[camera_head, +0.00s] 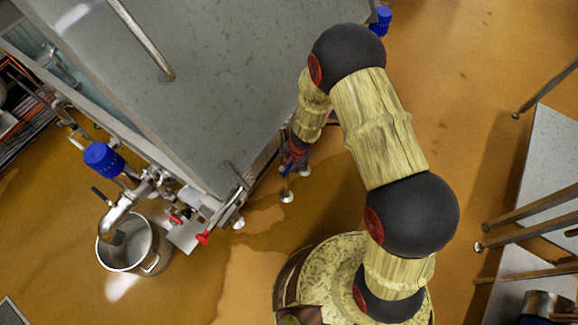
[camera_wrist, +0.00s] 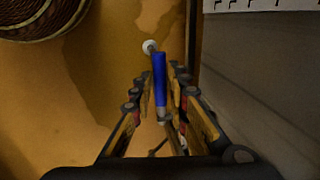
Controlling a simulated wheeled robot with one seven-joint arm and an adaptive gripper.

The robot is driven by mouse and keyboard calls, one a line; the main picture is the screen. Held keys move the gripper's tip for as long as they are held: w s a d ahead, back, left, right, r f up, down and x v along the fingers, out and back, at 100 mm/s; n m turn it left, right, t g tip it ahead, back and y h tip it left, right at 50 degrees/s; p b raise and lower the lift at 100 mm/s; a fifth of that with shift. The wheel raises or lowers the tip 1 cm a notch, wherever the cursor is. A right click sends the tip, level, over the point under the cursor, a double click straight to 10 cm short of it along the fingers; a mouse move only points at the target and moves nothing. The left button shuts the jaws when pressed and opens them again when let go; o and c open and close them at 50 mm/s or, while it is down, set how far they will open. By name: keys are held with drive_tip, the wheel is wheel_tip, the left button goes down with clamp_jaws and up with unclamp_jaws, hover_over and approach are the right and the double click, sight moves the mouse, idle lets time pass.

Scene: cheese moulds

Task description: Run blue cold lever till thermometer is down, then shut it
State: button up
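The blue lever (camera_wrist: 160,80) stands out in the wrist view as a long blue handle between the fingers of my gripper (camera_wrist: 158,82). The fingers are open on both sides of it, with a gap visible at the left; I cannot tell whether the right finger touches it.
The grey vat (camera_head: 225,85) fills the upper left. Red-handled levers (camera_head: 203,238), a blue-capped fitting (camera_head: 103,158) and a spout over a steel bucket (camera_head: 128,262) are at its lower side. Metal tables (camera_head: 545,175) stand at right. The wet floor (camera_head: 450,110) between is clear.

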clamp_jaws()
